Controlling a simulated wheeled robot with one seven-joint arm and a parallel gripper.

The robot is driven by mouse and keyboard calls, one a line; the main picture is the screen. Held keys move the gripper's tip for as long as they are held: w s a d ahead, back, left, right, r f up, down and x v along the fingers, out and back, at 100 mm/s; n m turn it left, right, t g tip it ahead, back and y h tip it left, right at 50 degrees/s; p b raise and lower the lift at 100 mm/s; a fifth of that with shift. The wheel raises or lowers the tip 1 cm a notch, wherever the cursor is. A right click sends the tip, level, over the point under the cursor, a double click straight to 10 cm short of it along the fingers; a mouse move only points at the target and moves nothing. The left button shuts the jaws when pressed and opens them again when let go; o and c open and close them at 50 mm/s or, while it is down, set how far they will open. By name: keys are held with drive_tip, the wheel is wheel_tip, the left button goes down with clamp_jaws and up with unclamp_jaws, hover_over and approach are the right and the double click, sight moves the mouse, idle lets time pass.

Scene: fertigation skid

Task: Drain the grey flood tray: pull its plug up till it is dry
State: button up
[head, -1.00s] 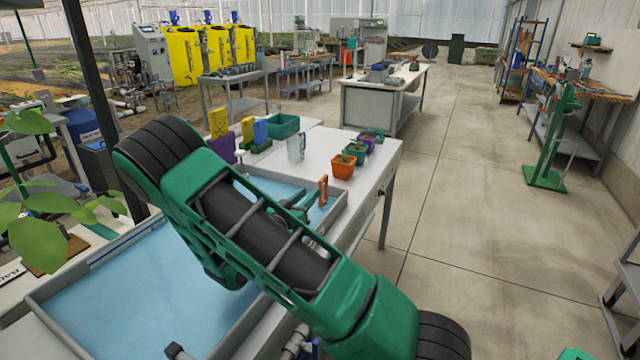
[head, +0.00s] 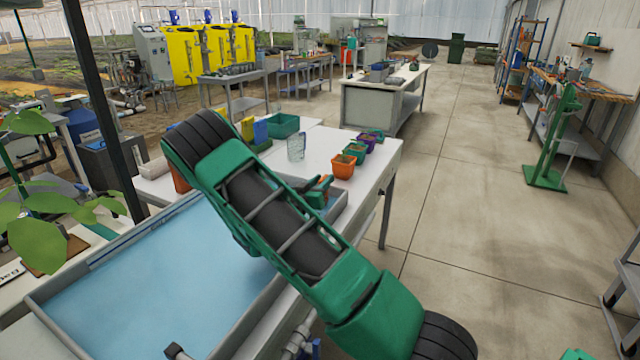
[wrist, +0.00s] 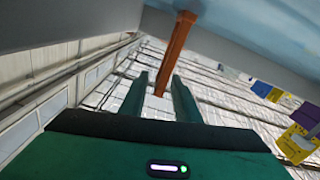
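The grey flood tray (head: 55,322) lies on the bench at the left in the head view. It holds blue water (head: 130,285), and my arm hides part of it. An orange upright piece, apparently the plug's handle, stands at the tray's far right end; in the head view my gripper (head: 318,187) largely covers it. In the wrist view the orange piece (wrist: 177,48) reaches down between the tips of my two green fingers (wrist: 160,86). Gaps show on both sides of it, so my gripper is open around its end. The plug's seat is hidden.
Orange (head: 343,166), green and purple pots stand on the white bench just beyond the tray, near a clear jug (head: 296,148). A green bin (head: 283,125) and yellow and blue items stand behind. A leafy plant (head: 45,235) overhangs the left.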

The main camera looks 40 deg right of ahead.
clamp_jaws()
drive_tip(key=shift+r, duration=1.8)
unclamp_jaws()
drive_tip(key=shift+s+a+f, duration=0.1)
drive_tip(key=shift+s+a, duration=0.15)
drive_tip(key=shift+a, duration=0.25)
drive_tip(key=v, duration=0.9)
drive_tip(key=shift+a, duration=0.3)
drive_tip(key=shift+s, duration=0.1)
